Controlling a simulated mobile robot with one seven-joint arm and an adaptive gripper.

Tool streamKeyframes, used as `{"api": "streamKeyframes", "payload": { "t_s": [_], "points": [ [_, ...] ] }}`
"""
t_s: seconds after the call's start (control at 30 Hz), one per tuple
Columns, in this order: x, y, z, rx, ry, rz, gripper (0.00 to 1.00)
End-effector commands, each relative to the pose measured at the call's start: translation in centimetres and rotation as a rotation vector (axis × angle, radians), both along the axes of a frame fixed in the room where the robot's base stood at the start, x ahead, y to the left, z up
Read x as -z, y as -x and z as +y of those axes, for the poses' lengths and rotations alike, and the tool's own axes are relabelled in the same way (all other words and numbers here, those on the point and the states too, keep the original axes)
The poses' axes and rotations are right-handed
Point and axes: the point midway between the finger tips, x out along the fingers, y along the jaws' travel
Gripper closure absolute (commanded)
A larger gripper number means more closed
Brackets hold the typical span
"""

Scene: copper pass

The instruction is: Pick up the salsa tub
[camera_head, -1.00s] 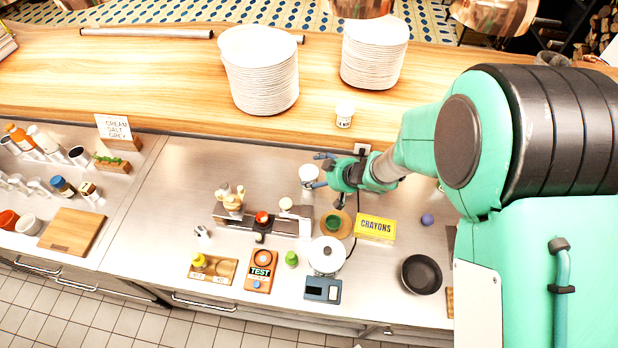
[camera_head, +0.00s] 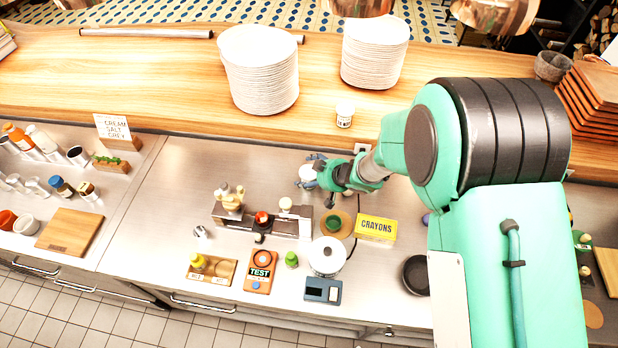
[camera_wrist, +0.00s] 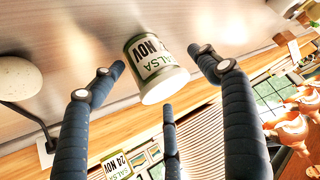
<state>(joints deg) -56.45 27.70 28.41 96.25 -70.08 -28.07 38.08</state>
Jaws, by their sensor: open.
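The salsa tub (camera_wrist: 155,68) is a pale tub with a label reading SALSA and NOV. In the wrist view it is between the spread dark fingers of my gripper (camera_wrist: 155,85), with visible gaps to the side fingers. In the head view a white tub (camera_head: 306,173), seemingly the same one, stands on the steel counter, partly hidden by my gripper (camera_head: 318,171). My gripper is open, with its fingers about the tub; I cannot tell whether any finger touches it.
A similar small white tub (camera_head: 345,116) stands on the wooden ledge (camera_head: 190,80) behind. Plate stacks (camera_head: 262,80) are further back. A steel rack (camera_head: 262,222), a yellow crayons box (camera_head: 376,228) and a white round scale (camera_head: 327,256) stand in front of my gripper.

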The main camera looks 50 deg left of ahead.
Motion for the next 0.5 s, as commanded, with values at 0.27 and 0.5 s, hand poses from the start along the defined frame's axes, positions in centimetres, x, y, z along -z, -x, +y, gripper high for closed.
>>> {"api": "streamKeyframes", "payload": {
  "t_s": [0.27,0.5],
  "points": [
    [-0.01,-0.01,-0.01,0.000,0.000,0.000,0.29],
    [0.04,0.02,-0.04,0.000,0.001,0.000,0.75]
  ]
}}
